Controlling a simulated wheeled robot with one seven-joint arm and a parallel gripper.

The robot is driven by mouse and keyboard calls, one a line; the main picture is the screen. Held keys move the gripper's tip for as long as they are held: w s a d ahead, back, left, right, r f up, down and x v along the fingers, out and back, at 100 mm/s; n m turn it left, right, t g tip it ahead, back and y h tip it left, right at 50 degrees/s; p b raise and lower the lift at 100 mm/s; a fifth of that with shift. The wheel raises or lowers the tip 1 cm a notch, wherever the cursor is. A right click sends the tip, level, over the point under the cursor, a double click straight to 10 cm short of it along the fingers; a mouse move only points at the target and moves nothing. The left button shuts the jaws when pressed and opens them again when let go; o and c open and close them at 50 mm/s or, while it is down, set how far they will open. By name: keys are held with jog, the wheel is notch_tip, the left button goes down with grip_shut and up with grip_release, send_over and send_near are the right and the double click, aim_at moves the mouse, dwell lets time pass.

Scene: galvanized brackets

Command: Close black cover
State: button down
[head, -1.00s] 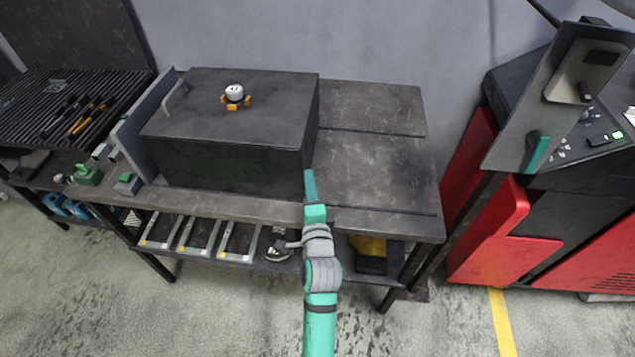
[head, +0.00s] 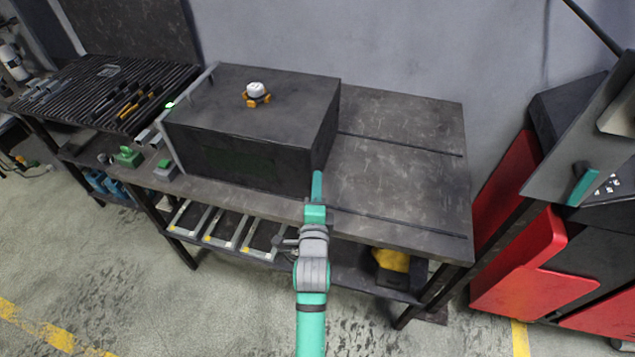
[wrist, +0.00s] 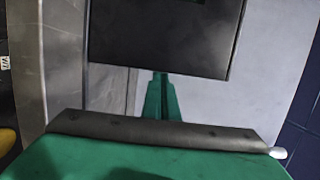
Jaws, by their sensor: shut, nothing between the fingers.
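A large black box (head: 250,130) stands on a dark metal workbench, with a flat top and faint green marking on its front face. I cannot tell which part is the black cover. A grey panel (head: 171,140) with a handle stands along its left side. My gripper (head: 317,178) is shut and empty, near the box's front right lower corner in the head view; contact cannot be told. In the wrist view my gripper's green fingers (wrist: 161,90) are together, below a dark panel-like face (wrist: 160,45).
A white-and-orange item (head: 256,94) sits on the box. A ribbed black tray (head: 90,95) with tools and small green items (head: 128,157) lie left. A red-and-black machine (head: 520,265) stands close on the right.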

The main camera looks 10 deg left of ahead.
jog(key=shift+s+a, duration=0.15)
jog(key=shift+a, duration=0.35)
jog(key=s+d, duration=0.3)
jog(key=s, duration=0.7)
jog(key=shift+s, duration=0.2)
jog(key=shift+w, duration=0.15)
